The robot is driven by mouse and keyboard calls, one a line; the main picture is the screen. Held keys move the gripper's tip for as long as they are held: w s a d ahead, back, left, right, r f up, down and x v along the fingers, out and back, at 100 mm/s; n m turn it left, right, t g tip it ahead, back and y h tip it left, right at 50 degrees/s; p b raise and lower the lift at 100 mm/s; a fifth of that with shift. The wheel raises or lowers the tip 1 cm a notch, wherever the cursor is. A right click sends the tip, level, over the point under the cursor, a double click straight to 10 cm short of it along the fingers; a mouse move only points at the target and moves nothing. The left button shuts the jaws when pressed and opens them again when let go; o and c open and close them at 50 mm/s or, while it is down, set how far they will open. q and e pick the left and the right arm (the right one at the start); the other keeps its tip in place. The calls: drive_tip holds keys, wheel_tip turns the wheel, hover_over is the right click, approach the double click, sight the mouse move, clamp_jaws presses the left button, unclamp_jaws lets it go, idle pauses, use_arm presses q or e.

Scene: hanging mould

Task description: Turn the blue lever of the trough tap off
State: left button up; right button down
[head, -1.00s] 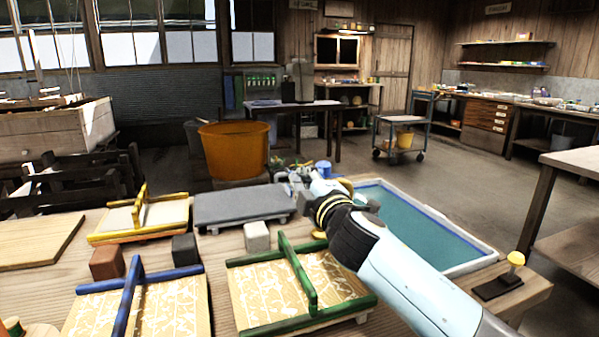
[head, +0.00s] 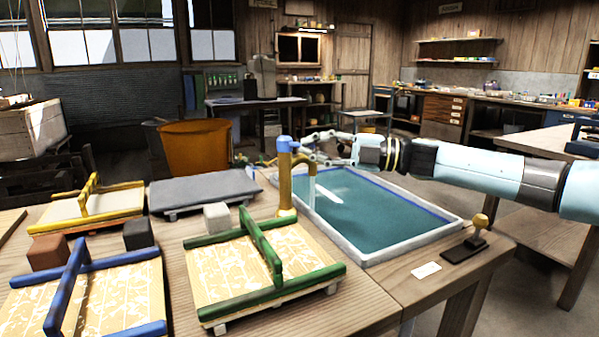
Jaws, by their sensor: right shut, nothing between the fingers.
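My right gripper (head: 308,144) comes in from the right over the trough's far side. It is shut and empty, just right of the tap top; whether it touches the lever cannot be told. My left gripper is not in view.
Green (head: 262,270), blue (head: 85,295) and yellow (head: 92,208) framed moulds lie on the bench left of the trough. A grey slab (head: 205,188) lies behind them. A stamp (head: 470,243) and a white card (head: 426,270) lie at the trough's near right.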

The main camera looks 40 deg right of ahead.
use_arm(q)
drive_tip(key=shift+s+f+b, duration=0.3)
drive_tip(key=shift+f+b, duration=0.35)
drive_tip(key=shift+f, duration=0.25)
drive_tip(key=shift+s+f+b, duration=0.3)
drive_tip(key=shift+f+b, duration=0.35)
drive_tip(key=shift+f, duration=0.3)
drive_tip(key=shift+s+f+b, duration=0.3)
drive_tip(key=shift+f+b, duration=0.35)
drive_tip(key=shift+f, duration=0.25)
use_arm(e)
drive_tip(key=shift+w+d+n+g+y, duration=0.1)
drive_tip(key=shift+d+n+g+y, duration=0.35)
drive_tip(key=shift+d, duration=0.6)
drive_tip(key=shift+w+d+n+g+y, duration=0.1)
drive_tip(key=shift+d+n+g+y, duration=0.35)
drive_tip(key=shift+d, duration=0.55)
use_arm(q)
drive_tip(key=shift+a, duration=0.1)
